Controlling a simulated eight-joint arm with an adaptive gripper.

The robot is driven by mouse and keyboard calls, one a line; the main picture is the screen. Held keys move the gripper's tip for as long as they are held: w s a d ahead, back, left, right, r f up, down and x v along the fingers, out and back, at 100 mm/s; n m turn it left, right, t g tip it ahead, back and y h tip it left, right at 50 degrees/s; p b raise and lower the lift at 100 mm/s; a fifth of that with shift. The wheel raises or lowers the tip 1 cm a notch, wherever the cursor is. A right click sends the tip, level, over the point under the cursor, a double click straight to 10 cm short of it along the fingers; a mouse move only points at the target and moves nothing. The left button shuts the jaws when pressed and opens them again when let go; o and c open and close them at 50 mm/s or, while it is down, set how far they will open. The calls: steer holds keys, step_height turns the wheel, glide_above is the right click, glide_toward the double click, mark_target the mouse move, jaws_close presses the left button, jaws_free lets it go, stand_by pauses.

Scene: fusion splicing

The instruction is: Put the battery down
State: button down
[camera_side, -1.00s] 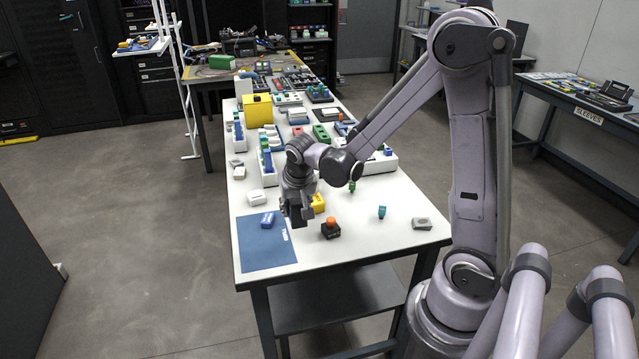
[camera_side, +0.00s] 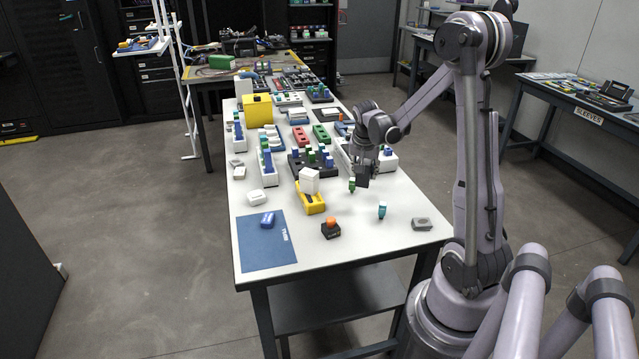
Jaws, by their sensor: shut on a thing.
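My gripper (camera_side: 363,180) is at the right-centre of the white table, low over its top, pointing down. It is shut on the battery, which is small and hard to tell apart from the dark fingers. A small green piece (camera_side: 352,187) stands beside the gripper's left side in the picture. I cannot tell whether the gripper or the battery touches the table. A white unit (camera_side: 384,161) lies just behind the gripper.
A yellow holder (camera_side: 312,205) with a white block (camera_side: 309,181) stands to the left. A black box with an orange knob (camera_side: 331,227), a teal piece (camera_side: 382,211) and a grey block (camera_side: 421,224) lie nearer. A blue mat (camera_side: 262,251) bears a blue piece (camera_side: 267,221).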

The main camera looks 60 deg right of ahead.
mark_target(385, 196)
steer(key=s+d+f+m, duration=0.1)
steer(key=d, duration=0.1)
steer(key=s+d+f, duration=0.2)
steer(key=s+d+f+m+g, duration=0.1)
steer(key=d, duration=0.1)
steer(key=shift+s+d+f+m, duration=0.15)
steer(key=shift+s+d+m, duration=0.15)
steer(key=shift+s, duration=0.05)
steer(key=shift+f, duration=2.35)
steer(key=shift+f, duration=0.15)
steer(key=c, duration=0.8)
jaws_free()
steer(key=shift+c, duration=0.2)
